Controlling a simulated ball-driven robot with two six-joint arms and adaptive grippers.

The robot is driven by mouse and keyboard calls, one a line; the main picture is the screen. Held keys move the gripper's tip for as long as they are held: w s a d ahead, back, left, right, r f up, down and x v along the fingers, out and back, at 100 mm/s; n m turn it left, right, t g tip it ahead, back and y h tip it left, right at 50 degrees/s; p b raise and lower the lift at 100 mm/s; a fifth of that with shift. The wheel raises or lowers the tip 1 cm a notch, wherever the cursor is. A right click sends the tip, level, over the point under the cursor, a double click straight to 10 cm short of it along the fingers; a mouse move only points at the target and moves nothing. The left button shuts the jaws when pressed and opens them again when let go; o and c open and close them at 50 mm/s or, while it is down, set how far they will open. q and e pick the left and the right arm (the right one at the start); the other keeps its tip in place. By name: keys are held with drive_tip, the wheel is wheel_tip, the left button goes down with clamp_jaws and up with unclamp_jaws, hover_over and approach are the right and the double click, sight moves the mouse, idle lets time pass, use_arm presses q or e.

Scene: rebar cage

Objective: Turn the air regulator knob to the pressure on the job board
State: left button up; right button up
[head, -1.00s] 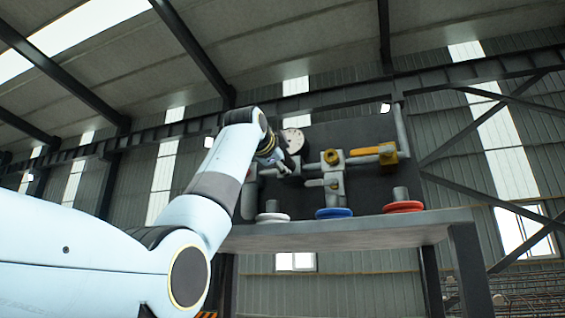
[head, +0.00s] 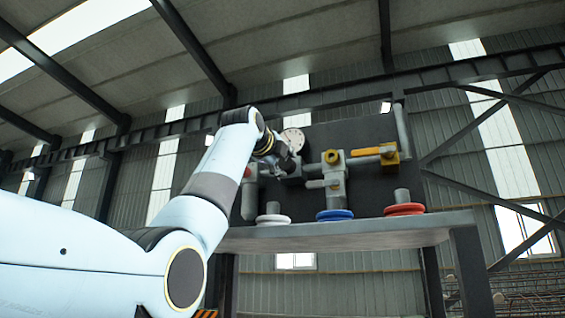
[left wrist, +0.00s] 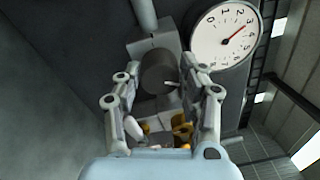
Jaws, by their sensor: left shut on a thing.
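The regulator knob (left wrist: 158,68) is a dark grey cylinder with a white mark, on a grey block under a pipe in the left wrist view. My left gripper (left wrist: 156,84) is shut on the knob, one finger at each side. In the head view my left gripper (head: 287,162) is at the panel's left part and hides the knob. I see no readable job board. My right gripper is out of view.
A dark panel (head: 373,165) carries grey pipes, a yellow valve (head: 388,153) and a yellow fitting (head: 332,157). On the bench (head: 350,234) below are white (head: 274,219), blue (head: 335,215) and red (head: 404,210) wheels.

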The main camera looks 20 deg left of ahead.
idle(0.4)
use_arm(q)
drive_tip(key=o, duration=1.2)
drive_tip(key=shift+w, duration=0.1)
drive_tip(key=shift+c, duration=0.2)
drive_tip(key=s, duration=1.2)
drive_tip(key=shift+a+f, duration=0.3)
drive_tip(key=shift+f, duration=0.1)
